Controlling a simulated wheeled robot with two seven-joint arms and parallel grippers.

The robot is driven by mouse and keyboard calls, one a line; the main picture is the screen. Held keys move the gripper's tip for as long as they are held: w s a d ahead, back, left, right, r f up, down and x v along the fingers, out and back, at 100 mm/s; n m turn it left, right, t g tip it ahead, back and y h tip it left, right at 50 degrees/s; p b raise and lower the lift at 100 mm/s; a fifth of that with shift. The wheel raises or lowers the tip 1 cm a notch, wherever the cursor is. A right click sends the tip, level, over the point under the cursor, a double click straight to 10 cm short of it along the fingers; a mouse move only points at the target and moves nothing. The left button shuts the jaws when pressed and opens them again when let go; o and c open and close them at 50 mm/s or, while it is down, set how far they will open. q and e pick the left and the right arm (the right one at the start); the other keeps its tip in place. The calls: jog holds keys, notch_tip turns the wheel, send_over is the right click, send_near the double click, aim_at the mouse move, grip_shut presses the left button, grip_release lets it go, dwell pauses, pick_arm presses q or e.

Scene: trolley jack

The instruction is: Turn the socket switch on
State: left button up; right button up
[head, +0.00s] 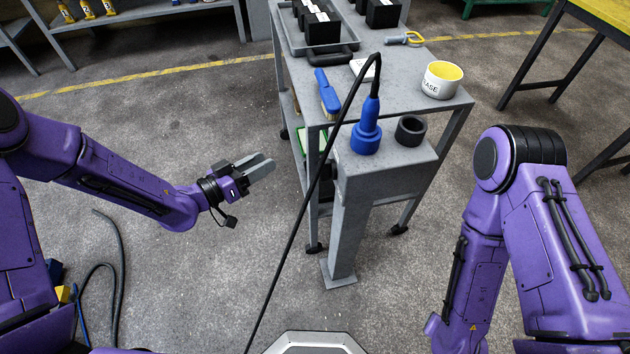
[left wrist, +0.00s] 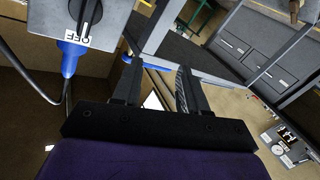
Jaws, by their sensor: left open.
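The grey socket box (head: 385,165) stands on a post, with a blue plug (head: 366,138) upright on its top and a black cable running from it. The box's switch side is hidden in the head view. The left wrist view shows, at upper left, a black rotary switch (left wrist: 88,14) on the box face beside a white label (left wrist: 76,40) that seems to read OFF. The blue plug also shows there (left wrist: 69,58). My left gripper (head: 267,163) is open and empty, left of the post and apart from the box. My right gripper is out of view.
A grey trolley (head: 420,60) stands behind the post, bearing a blue-handled brush (head: 327,95), a white and yellow bowl (head: 441,79) and black blocks. The cable crosses between my left gripper and the post.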

aim_at(327, 170)
pick_arm(q)
jog(key=s+d+r+m+g+h, duration=0.25)
jog(key=s+m+g+h, duration=0.35)
jog(key=m, duration=0.4)
jog(key=w+d+g+y+p, duration=0.1)
jog(key=w+d, duration=0.3)
jog(key=d, duration=0.6)
jog(key=shift+d+f, duration=0.15)
jog(key=shift+d, duration=0.2)
grip_shut()
